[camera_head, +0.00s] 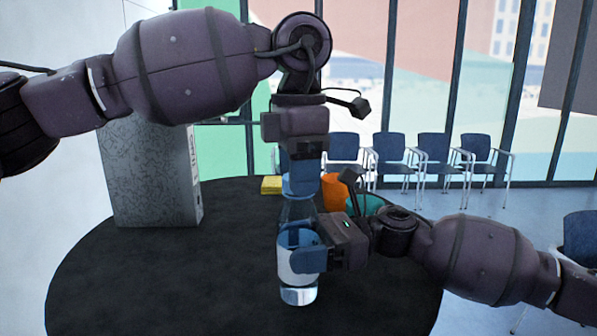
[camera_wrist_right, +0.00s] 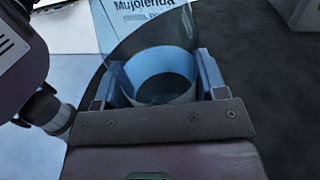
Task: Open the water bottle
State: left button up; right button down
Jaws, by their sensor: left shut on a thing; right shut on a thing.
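The clear water bottle (camera_head: 297,295) stands upright, with a white label band around its middle. My right gripper (camera_head: 300,254) comes in from the right and is shut around the bottle's body. In the right wrist view the bottle (camera_wrist_right: 160,88) sits between the fingers of that gripper (camera_wrist_right: 158,85), seen partly see-through with a pale ring. My left gripper (camera_head: 301,178) points down from above and is shut at the bottle's top. Its blue fingers hide the cap, so I cannot tell whether the cap is loose.
The black round table (camera_head: 130,285) has free room left of the bottle. A grey speckled box (camera_head: 150,175) stands at the back left. A yellow item (camera_head: 271,185), an orange container (camera_head: 334,192) and a teal container (camera_head: 372,203) sit behind the bottle. Blue chairs (camera_head: 433,148) line the windows.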

pick_arm(q)
jog(key=n, duration=1.2)
jog(key=shift+n, duration=0.3)
jog(key=n, duration=0.5)
jog(key=shift+r, duration=0.1)
jog(key=n, duration=0.6)
jog(key=shift+r, duration=0.3)
jog(key=shift+r, duration=0.35)
jog(key=shift+r, duration=0.45)
